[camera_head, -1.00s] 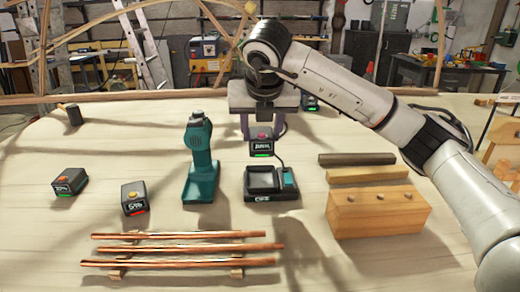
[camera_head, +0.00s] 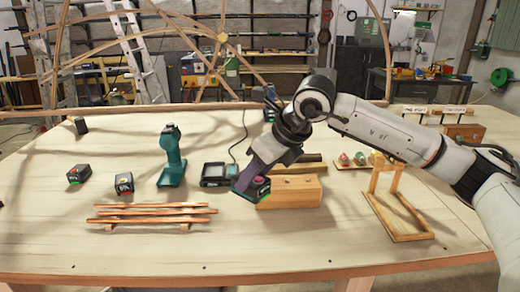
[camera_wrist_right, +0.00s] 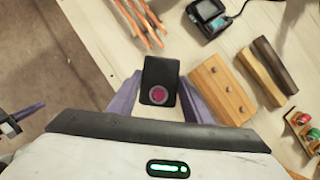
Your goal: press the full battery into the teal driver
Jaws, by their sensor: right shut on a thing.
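The teal driver (camera_head: 172,158) stands upright on the table, left of the black charger (camera_head: 214,174). My right gripper (camera_head: 253,184) is shut on a dark battery with a magenta button and green light (camera_head: 262,190). It holds it tilted, in front of the wooden block and apart from the driver. In the right wrist view, the battery (camera_wrist_right: 160,84) sits between the purple fingers, button side showing. A purple part at that view's left edge looks like my left gripper (camera_wrist_right: 20,116); its opening is unclear. Two other batteries (camera_head: 78,174) (camera_head: 124,184) lie left of the driver.
Copper-coloured laths (camera_head: 150,214) lie on supports at the front left. A wooden frame (camera_head: 400,215) stands at the right. The front strip of the table is clear.

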